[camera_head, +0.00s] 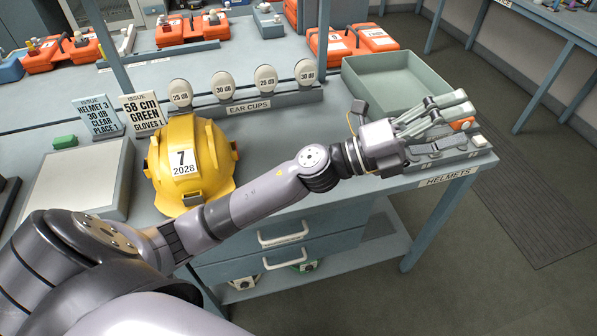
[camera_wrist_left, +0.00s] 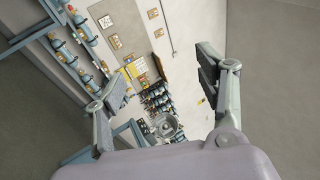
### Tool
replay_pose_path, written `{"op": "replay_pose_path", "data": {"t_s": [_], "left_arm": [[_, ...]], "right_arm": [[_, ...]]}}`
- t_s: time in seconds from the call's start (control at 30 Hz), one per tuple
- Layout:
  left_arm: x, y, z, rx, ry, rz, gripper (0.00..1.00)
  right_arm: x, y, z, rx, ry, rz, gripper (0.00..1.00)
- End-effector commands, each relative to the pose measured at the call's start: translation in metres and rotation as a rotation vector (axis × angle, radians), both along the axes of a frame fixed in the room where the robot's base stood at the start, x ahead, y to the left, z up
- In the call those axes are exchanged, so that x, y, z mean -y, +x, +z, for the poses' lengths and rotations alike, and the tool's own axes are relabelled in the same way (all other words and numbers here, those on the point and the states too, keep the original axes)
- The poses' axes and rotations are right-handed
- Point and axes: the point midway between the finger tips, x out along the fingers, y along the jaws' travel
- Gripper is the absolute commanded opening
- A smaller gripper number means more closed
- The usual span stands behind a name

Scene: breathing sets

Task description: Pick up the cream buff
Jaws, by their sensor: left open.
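No object is clearly identifiable as the cream buff. The cream-coloured things I see are several ear cups, upright in a row on the grey rack (camera_head: 274,103) labelled EAR CUPS; one is the leftmost cup (camera_head: 180,92). My left gripper (camera_head: 437,112) is open, over the right end of the bench, well to the right of the ear cups. In the left wrist view its jaws (camera_wrist_left: 165,78) are spread with nothing between them. The gripper partly hides the grey stand (camera_head: 478,142) above the HELMETS label and a small orange thing there. My right gripper is not in view.
A yellow helmet (camera_head: 188,153) marked 7 stands beside my left arm. A green-grey open tray (camera_head: 392,82) lies behind the gripper. Signs (camera_head: 143,114) and a pale box (camera_head: 82,180) are at left. Orange cases (camera_head: 352,42) stand behind. Floor is clear at right.

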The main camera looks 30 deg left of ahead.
Motion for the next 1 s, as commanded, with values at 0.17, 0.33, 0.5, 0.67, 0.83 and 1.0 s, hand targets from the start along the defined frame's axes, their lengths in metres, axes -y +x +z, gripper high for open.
{"op": "replay_pose_path", "data": {"t_s": [0.17,0.33,0.5,0.67,0.83,1.0], "left_arm": [[0.032,-0.022,-0.036,0.301,0.523,-0.275,0.65],[-0.015,-0.015,-0.103,0.406,1.079,-0.494,0.65],[-0.132,0.008,-0.137,0.294,1.613,-0.647,0.65],[-0.234,0.012,-0.125,0.082,1.932,-0.718,0.65],[-0.283,0.006,-0.111,-0.060,2.060,-0.748,0.65],[-0.288,0.003,-0.130,-0.082,2.071,-0.760,0.65]], "right_arm": [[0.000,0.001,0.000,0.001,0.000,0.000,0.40],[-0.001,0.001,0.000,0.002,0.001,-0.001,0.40],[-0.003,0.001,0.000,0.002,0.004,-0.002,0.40],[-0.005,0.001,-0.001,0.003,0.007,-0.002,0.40],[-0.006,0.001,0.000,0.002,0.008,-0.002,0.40],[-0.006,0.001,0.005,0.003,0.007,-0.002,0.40]]}}
